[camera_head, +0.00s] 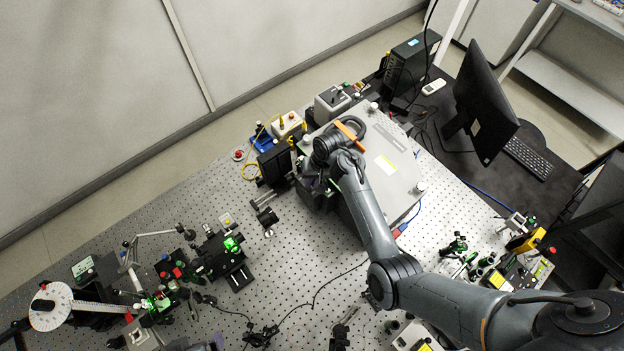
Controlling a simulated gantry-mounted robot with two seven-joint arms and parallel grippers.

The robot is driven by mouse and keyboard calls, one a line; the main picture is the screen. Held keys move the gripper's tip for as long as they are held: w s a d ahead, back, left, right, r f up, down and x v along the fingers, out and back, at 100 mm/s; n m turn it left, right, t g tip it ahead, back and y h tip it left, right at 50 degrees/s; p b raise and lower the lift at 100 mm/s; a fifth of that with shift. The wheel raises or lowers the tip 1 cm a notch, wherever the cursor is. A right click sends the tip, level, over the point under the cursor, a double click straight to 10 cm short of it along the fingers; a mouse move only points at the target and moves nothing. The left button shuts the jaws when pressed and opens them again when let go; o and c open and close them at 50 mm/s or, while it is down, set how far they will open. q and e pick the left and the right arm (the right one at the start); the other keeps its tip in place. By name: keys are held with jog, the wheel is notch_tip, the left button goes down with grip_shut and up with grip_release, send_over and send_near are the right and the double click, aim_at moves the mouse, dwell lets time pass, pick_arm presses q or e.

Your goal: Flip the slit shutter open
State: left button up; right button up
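The grey spectrometer box (388,172) sits on the perforated optical bench, with a yellow label on its lid. My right arm reaches in from the lower right, and its wrist is over the box's left end. My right gripper (318,188) points down beside that end. It is small, dark and partly covered by the wrist, so I cannot tell whether it is open or shut. The slit shutter cannot be made out; that end of the box is largely hidden behind my wrist and gripper. My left gripper is not clearly visible.
The optical bench (300,265) has bare room left of the box. A black block (274,165) and a small rail mount (264,212) stand close to the gripper. Optics with green lights (232,243) are further left. A monitor (484,100) stands at the right.

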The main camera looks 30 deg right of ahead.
jog(key=shift+w+r, duration=0.1)
grip_shut()
jog(key=shift+w+a+g, duration=0.1)
jog(key=shift+w+g, duration=0.3)
jog(key=shift+g, duration=0.5)
jog(key=shift+w+g+h+b, duration=0.4)
jog(key=shift+g+b, duration=0.35)
jog(key=shift+g, duration=0.05)
jog(key=g+b, duration=0.1)
jog(key=b, duration=0.2)
jog(key=w+g+b, duration=0.1)
jog(key=g+b, duration=0.1)
jog(key=b, duration=0.1)
jog(key=shift+w+a+f+m+b, duration=0.1)
jog(key=shift+a+f+m+b, duration=0.1)
jog(key=shift+m+b, duration=0.1)
jog(key=shift+w+r+g+b, duration=0.15)
jog(key=shift+g+b, duration=0.15)
jog(key=shift+b, duration=0.3)
jog(key=shift+o, duration=2)
grip_release()
